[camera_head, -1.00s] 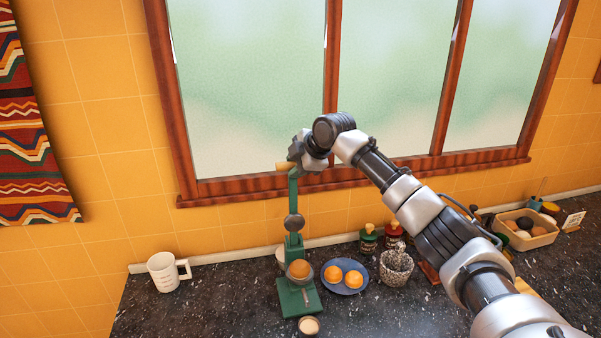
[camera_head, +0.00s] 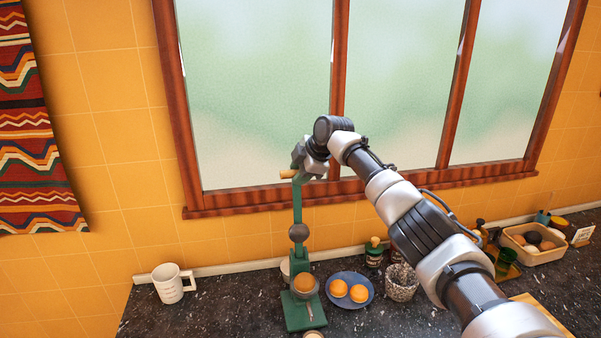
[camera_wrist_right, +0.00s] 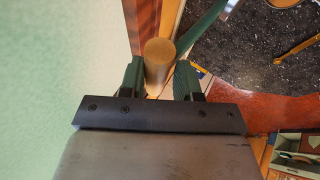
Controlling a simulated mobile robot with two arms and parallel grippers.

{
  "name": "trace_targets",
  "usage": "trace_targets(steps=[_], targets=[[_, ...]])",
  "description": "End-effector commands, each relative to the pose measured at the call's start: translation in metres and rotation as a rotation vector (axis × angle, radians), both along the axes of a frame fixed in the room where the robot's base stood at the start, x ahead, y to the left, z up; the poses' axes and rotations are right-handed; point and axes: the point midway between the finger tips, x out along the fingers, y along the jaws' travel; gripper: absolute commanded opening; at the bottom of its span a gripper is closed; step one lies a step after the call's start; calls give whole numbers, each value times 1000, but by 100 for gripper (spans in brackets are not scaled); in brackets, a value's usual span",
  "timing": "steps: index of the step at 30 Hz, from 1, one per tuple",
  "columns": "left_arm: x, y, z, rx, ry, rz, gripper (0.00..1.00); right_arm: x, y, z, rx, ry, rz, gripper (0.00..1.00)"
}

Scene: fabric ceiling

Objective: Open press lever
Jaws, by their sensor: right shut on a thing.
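The green juice press (camera_head: 300,265) stands on the dark counter, its lever (camera_head: 297,205) raised nearly upright. The lever ends in a wooden handle (camera_head: 288,174) at the top. My right gripper (camera_head: 299,171) is at that handle, in front of the window. In the right wrist view the wooden handle (camera_wrist_right: 159,54) sits between the two fingers of the right gripper (camera_wrist_right: 158,82), and the green lever arm (camera_wrist_right: 202,32) runs off to the upper right. An orange half (camera_head: 304,283) sits in the press cup, below the round presser (camera_head: 299,233). My left gripper is not in view.
A white mug (camera_head: 173,283) stands to the left of the press. A blue plate (camera_head: 350,302) with two orange halves is just right of it, then a speckled pot (camera_head: 401,283) and jars. A crate (camera_head: 534,252) stands at far right. The window frame (camera_head: 340,185) is close behind the gripper.

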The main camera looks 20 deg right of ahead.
Motion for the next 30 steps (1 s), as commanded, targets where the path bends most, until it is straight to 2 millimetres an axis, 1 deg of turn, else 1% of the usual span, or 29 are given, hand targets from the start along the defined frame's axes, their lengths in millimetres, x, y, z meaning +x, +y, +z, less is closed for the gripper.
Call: trace_targets(steps=[1,3,4,6,7,19,23,26,30], targets=[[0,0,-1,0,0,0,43,-2,0,-12,-4,22,0,0],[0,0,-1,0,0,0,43,-2,0,-12,-4,22,0,0],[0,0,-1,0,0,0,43,-2,0,-12,-3,23,-1,37],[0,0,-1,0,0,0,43,-2,0,-12,-4,21,-2,48],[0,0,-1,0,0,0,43,-2,0,-11,-3,19,-1,50],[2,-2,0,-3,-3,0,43,-1,0,-5,-1,8,-2,50],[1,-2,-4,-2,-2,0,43,-3,-2,-2,0,6,-1,50],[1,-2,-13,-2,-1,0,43,-10,-6,8,-1,3,-1,50],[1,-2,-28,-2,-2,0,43,-25,-13,29,-1,2,-1,50]])
